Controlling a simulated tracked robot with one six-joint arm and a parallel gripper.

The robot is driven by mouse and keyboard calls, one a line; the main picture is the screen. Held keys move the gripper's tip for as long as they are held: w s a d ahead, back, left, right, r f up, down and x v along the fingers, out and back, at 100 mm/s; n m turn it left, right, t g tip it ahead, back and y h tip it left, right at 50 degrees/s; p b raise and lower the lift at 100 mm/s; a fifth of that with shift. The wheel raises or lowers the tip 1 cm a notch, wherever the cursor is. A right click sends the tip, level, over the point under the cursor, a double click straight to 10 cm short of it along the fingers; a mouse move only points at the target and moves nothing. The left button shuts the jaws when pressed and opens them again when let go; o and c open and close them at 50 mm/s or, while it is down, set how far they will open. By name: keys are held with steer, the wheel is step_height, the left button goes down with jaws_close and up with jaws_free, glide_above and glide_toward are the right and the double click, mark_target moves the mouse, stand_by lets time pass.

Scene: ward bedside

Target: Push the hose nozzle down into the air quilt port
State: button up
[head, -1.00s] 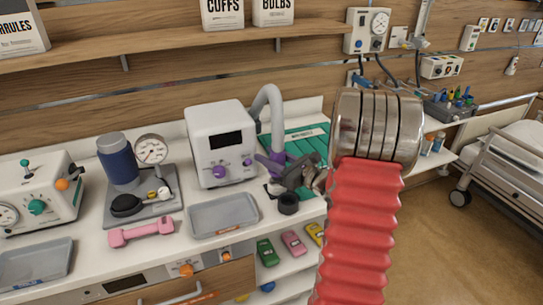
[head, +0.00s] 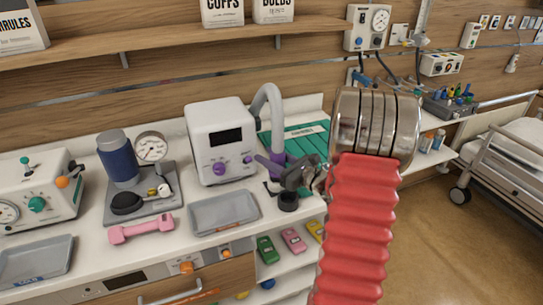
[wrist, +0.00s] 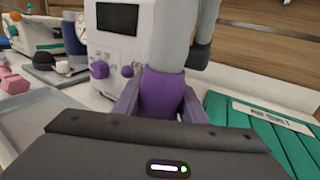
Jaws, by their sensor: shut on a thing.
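The purple hose nozzle (wrist: 163,92) hangs at the end of a grey hose (head: 274,110), and the wrist view shows it upright between my fingers. My gripper (head: 280,166) is shut on it, in front of the white blower unit (head: 221,141). The green air quilt (head: 300,142) lies beside and behind the nozzle and also shows at right in the wrist view (wrist: 262,128). The nozzle's lower end and the quilt port are hidden behind my gripper, so I cannot tell whether they touch. A short dark cylinder (head: 288,201) shows just below my gripper; I cannot tell what it is.
A grey tray (head: 224,212) lies left of my gripper, with a pink dumbbell (head: 142,229) further left. A gauge stand (head: 143,193) stands behind the dumbbell. My red arm covers the counter's right end. A bed (head: 510,150) stands at far right.

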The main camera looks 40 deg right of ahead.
steer(key=shift+f, duration=1.25)
stand_by(0.6)
steer(key=o, duration=1.1)
steer(key=shift+s, duration=0.1)
steer(key=s+d, duration=0.1)
steer(key=s, duration=0.8)
steer(key=s+d, duration=0.1)
steer(key=s, duration=0.3)
steer(key=shift+s+d+f, duration=0.1)
steer(key=shift+s+d, duration=0.1)
steer(key=shift+d, duration=0.1)
